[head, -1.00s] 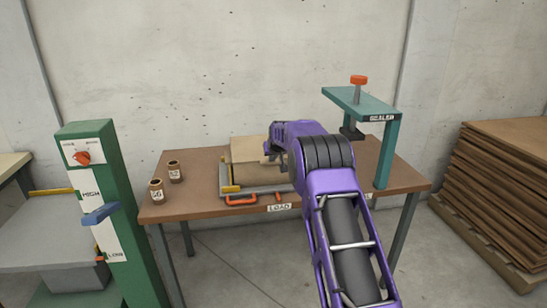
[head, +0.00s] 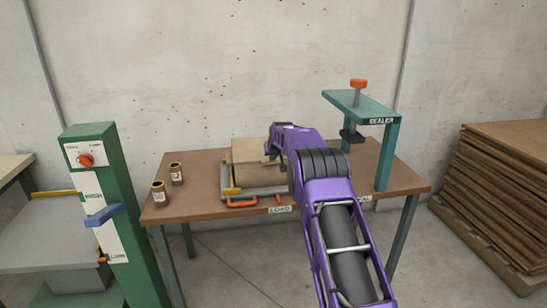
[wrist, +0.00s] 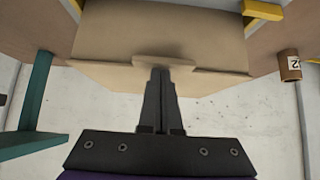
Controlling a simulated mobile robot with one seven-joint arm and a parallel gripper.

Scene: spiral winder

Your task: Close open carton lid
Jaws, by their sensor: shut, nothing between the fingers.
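The carton (head: 258,177) is a tan cardboard box on a grey tray with yellow ends, on the brown table. Its lid (head: 251,148) shows as a tan panel at the carton's top. My gripper (head: 273,157) is at the carton's right side, and my purple arm hides the part behind it. In the wrist view my gripper (wrist: 161,72) has its black fingers together, with the tips at a small tan tab on the edge of a broad cardboard panel (wrist: 160,35). I cannot tell whether the tips touch it. Nothing is held.
A teal sealer press (head: 360,103) stands at the table's right. Two small brown cylinders, including one at the front (head: 158,193), stand on the table's left. A green control post (head: 95,200) is farther left. Stacked cardboard sheets (head: 500,180) stand at right.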

